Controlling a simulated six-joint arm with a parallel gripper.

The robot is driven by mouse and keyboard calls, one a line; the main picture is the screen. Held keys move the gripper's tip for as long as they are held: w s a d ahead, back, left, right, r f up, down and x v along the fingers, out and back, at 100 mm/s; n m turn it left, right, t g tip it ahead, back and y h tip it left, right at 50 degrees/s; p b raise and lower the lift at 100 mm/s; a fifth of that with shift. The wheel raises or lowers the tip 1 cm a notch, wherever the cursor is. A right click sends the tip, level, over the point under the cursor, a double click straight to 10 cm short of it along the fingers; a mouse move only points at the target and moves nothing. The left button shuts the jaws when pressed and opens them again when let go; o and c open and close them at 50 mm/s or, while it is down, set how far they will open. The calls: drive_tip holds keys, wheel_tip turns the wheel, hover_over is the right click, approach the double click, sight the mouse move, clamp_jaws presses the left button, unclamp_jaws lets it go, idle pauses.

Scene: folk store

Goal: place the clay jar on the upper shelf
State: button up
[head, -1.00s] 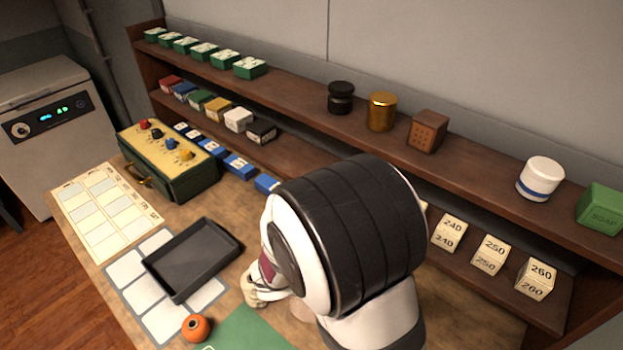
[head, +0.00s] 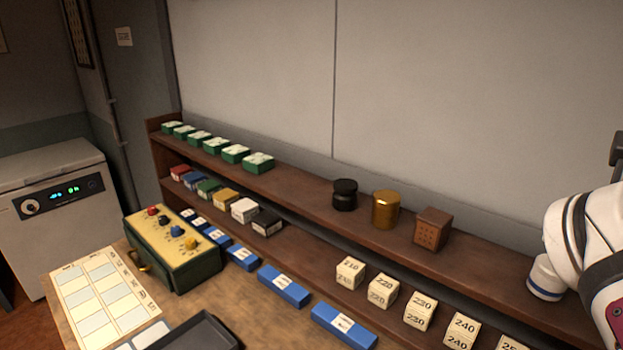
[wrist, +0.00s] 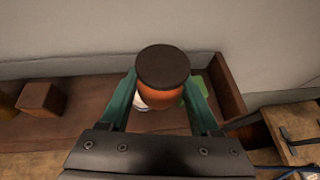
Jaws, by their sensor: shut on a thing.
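The clay jar (wrist: 163,78), orange-brown with a dark round lid, is upright between the teal fingers of my gripper (wrist: 163,98) in the wrist view. My gripper is shut on it. The jar appears over the right end of the upper shelf (wrist: 100,122), but whether its base touches the board is hidden. In the head view the upper shelf (head: 300,197) runs along the wall. My arm is at the right edge there, and the jar and fingers are not visible.
A white jar (wrist: 145,98) and a green soap block (wrist: 198,88) are partly hidden behind the clay jar. A brown cube (head: 433,229), gold tin (head: 386,210) and black jar (head: 345,194) stand further left on the shelf. A raised board (wrist: 228,88) closes its right end.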

drive_tip(key=shift+w+d+r, duration=0.2)
drive_tip(key=shift+w+r, duration=0.4)
drive_tip(key=shift+w, duration=0.05)
drive_tip(key=w+a+f, duration=0.1)
drive_tip(key=w+f, duration=0.1)
drive_tip(key=w, duration=0.1)
drive_tip(key=w+a+f, duration=0.4)
drive_tip(key=w, duration=0.1)
drive_tip(key=shift+w+a, duration=0.15)
drive_tip(key=shift+w, duration=0.2)
wheel_tip(320, 180, down, 4)
drive_tip(key=shift+w+a+f, duration=0.1)
drive_tip(key=shift+f, duration=0.05)
drive_tip(key=o, duration=1.4)
drive_tip(key=shift+o, duration=0.2)
